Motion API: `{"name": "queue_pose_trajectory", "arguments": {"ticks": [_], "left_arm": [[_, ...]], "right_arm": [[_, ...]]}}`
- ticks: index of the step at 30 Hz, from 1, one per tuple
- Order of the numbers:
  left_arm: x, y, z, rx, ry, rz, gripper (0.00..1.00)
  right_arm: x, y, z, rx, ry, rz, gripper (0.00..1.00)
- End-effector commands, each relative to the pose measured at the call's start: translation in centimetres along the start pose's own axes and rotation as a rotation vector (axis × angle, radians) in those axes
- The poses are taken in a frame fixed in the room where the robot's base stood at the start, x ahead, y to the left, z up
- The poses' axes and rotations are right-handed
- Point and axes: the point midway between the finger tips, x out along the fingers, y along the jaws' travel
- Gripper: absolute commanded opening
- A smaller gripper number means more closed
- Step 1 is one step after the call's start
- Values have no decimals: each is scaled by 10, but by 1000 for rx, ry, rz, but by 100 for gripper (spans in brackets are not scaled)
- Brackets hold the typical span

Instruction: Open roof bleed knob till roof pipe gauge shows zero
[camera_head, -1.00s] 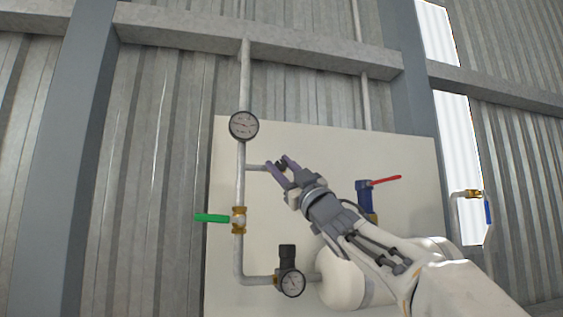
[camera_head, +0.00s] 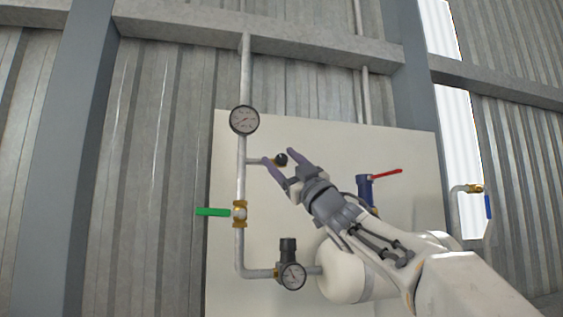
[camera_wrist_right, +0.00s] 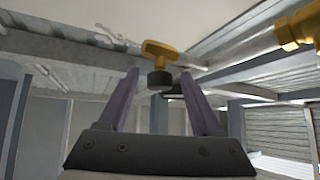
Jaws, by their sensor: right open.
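The bleed knob (camera_head: 281,160) is a small black knob on a brass fitting at the end of a short side pipe. The right wrist view shows the black knob (camera_wrist_right: 159,80) under its brass body (camera_wrist_right: 160,51). My right gripper (camera_head: 279,156) is open, its purple fingers on either side of the knob with gaps visible. The roof pipe gauge (camera_head: 244,120) is a round dial on the vertical pipe above the side pipe. Its needle points to the lower left; the numbers are too small to read. My left gripper is not in view.
A green-handled valve (camera_head: 239,213) sits on the pipe at left, its handle level. A second gauge (camera_head: 292,276) and black-topped regulator (camera_head: 288,250) are below. A red-handled blue valve (camera_head: 366,188) stands right of my wrist, above the white tank (camera_head: 340,272).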

Motion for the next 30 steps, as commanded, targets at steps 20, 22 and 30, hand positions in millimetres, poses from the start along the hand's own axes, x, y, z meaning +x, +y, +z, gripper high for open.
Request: {"name": "queue_pose_trajectory", "arguments": {"ticks": [20,22,30], "left_arm": [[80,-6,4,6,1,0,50],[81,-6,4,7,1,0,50],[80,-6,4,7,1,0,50]], "right_arm": [[-99,-1,2,-1,0,1,66],[-101,-1,1,0,0,0,66],[-102,0,0,0,0,-1,66]]}}
